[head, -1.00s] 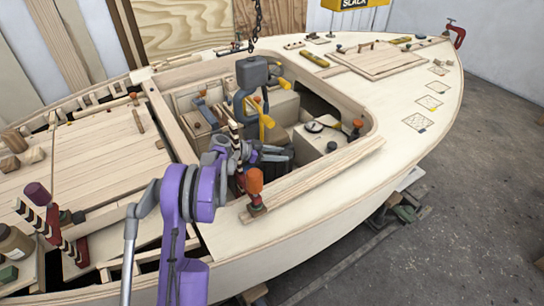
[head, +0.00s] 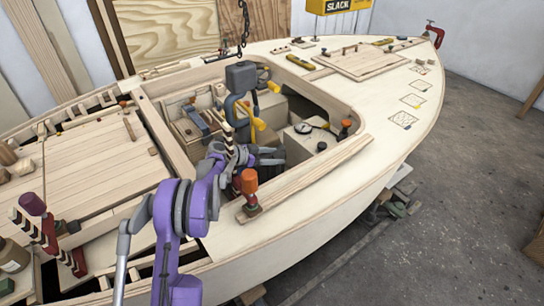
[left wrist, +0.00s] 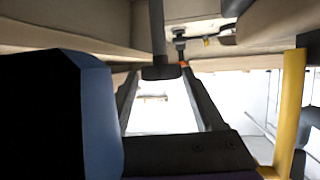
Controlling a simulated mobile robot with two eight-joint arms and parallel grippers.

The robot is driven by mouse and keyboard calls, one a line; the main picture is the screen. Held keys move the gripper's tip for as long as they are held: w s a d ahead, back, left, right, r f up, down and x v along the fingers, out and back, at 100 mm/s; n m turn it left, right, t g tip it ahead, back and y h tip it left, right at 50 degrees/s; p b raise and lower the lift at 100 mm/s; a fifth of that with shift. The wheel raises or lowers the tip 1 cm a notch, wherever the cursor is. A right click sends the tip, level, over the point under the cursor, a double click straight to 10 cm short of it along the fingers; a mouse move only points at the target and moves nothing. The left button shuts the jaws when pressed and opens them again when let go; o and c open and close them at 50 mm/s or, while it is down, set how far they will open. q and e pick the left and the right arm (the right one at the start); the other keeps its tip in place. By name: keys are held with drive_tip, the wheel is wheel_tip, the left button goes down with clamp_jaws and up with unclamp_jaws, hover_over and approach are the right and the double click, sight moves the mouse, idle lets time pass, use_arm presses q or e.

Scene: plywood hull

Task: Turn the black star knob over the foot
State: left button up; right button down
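My left gripper (head: 276,156) reaches from the left over the cockpit opening, with its grey fingers pointing right and spread apart. In the left wrist view its two dark fingers (left wrist: 160,88) stand apart with a bright gap between them. A dark post with a wide black end (left wrist: 160,72) hangs at the gap; I cannot tell whether it is the star knob or whether the fingers touch it. A small black knob (head: 322,146) sits on the cockpit's right side, right of the gripper. The foot cannot be made out.
An orange-handled clamp (head: 249,182) stands on the coaming close beside my wrist. A round dial (head: 302,128) lies on the right. The side deck (head: 330,195) is mostly clear.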

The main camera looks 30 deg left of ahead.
use_arm(q)
drive_tip(key=shift+s+a, duration=0.2)
drive_tip(key=v, duration=1)
drive_tip(key=shift+s+r, duration=0.25)
drive_tip(key=shift+s, duration=0.1)
